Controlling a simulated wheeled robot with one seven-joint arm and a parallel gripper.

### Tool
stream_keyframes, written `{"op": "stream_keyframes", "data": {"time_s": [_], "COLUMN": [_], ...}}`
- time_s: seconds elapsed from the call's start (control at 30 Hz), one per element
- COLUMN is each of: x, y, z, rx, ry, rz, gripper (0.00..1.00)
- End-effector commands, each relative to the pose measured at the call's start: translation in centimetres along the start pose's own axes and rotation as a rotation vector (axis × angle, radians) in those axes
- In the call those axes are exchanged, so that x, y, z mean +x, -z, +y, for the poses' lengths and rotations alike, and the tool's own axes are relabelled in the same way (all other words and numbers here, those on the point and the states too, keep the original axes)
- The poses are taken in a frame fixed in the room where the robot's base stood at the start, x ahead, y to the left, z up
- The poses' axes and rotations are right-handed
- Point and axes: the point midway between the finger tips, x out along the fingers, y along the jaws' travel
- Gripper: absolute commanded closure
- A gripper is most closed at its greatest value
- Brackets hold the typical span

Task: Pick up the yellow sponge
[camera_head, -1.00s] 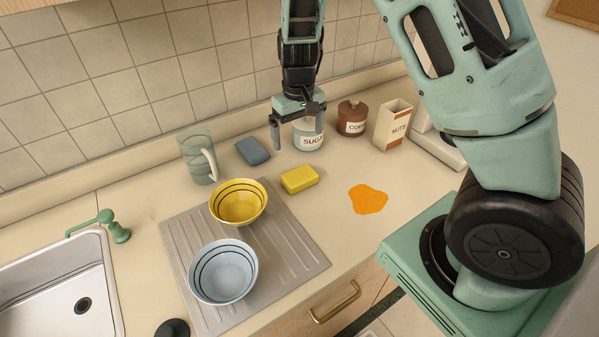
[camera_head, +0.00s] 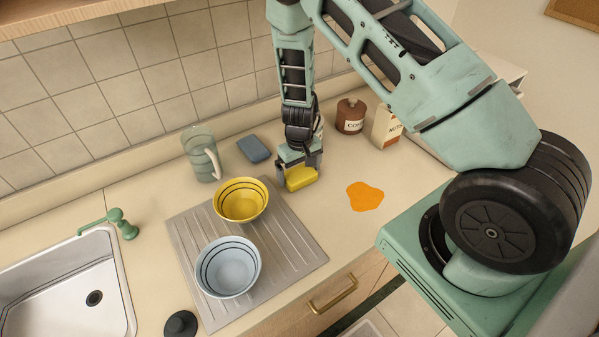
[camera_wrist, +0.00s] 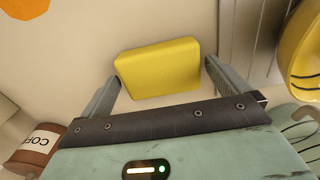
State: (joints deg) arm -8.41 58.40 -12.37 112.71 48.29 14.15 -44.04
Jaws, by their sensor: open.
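The yellow sponge (camera_head: 301,178) lies on the counter to the right of the yellow bowl. In the wrist view the sponge (camera_wrist: 160,67) sits between and slightly beyond my two open fingers, with its long side across the gap. My gripper (camera_head: 298,172) is low over the sponge and partly hides it in the head view. In the wrist view my gripper (camera_wrist: 163,88) is open, with a finger near each end of the sponge. I cannot tell whether either finger touches it.
A yellow bowl (camera_head: 241,215) and a grey-blue bowl (camera_head: 228,282) stand on the drainboard (camera_head: 290,262). A blue sponge (camera_head: 253,148) and a glass pitcher (camera_head: 200,160) are behind. An orange spill (camera_head: 365,196) lies right. A coffee jar (camera_head: 350,122) and nuts box (camera_head: 386,128) stand at the back.

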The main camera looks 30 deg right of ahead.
Motion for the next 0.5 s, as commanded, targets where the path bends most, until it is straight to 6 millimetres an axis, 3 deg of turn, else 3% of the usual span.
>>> {"op": "stream_keyframes", "data": {"time_s": [0.37,0.5], "x": [1.25,1.24], "y": [0.01,0.01], "z": [-0.03,-0.03], "rx": [0.0,0.0], "ry": [0.0,0.0], "rz": [0.001,0.001], "gripper": [0.0,0.33]}}
